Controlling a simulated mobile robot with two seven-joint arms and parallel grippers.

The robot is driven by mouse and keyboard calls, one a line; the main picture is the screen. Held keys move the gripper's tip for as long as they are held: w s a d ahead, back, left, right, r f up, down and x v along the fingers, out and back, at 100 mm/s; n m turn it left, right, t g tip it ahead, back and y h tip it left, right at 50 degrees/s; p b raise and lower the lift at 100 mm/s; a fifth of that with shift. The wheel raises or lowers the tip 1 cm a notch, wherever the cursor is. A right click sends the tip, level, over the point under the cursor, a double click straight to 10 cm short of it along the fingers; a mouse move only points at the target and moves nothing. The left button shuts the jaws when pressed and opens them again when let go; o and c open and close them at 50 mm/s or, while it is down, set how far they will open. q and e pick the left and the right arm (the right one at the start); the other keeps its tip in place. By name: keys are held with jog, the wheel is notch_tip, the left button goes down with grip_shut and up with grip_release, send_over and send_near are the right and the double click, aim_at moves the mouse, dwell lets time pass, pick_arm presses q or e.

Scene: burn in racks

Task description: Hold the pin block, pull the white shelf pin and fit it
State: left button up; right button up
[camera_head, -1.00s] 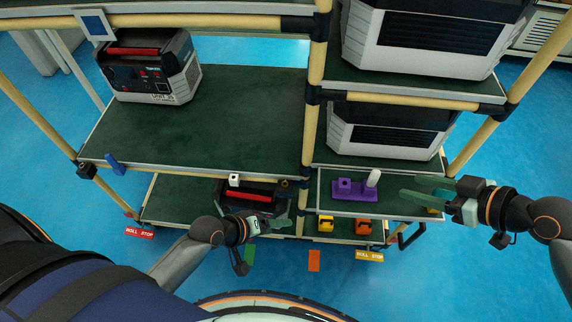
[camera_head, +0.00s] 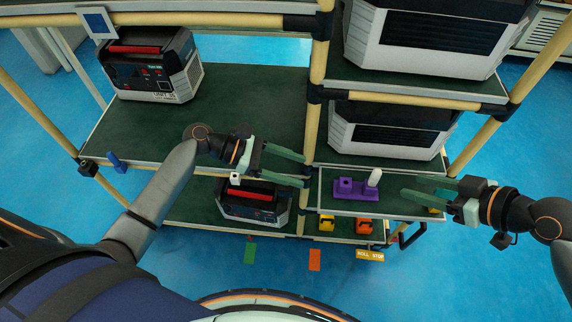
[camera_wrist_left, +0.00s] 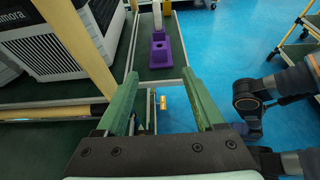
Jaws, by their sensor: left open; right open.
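The purple pin block (camera_head: 356,190) sits on the small green shelf right of the middle post. The white shelf pin (camera_head: 374,177) stands upright at the block's right end. Both also show in the left wrist view, the block (camera_wrist_left: 160,53) ahead of the fingers and the pin (camera_wrist_left: 157,14) beyond. My left gripper (camera_head: 303,168) is open and empty, left of the block near the yellow post, its green fingers pointing right. My right gripper (camera_head: 428,187) is open and empty, right of the block, its fingers pointing left toward the pin.
The yellow middle post (camera_head: 315,75) stands between my left gripper and the block. A large white-and-black unit (camera_head: 390,130) stands behind the block. Another unit with a red handle (camera_head: 250,203) sits on the lower shelf. Yellow (camera_head: 327,223) and orange (camera_head: 364,226) pieces lie below the block's shelf.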

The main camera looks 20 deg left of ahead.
aim_at(339, 183)
pick_arm(q)
jog(key=x, duration=1.1)
jog(key=shift+a+f, duration=0.1)
grip_shut()
dwell(1.3)
